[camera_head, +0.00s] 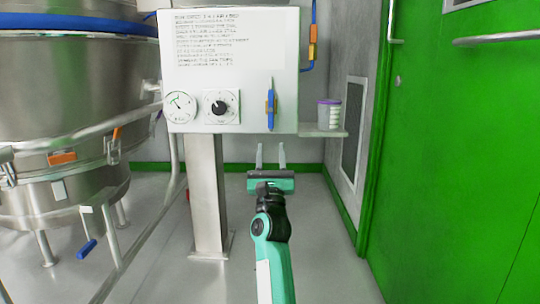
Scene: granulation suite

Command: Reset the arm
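The panel carries a gauge (180,107), a black knob (219,107) and a blue-handled valve (271,105). A steel vessel (75,90) stands left, a green door (455,150) right. Floor (330,260) is clear between.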

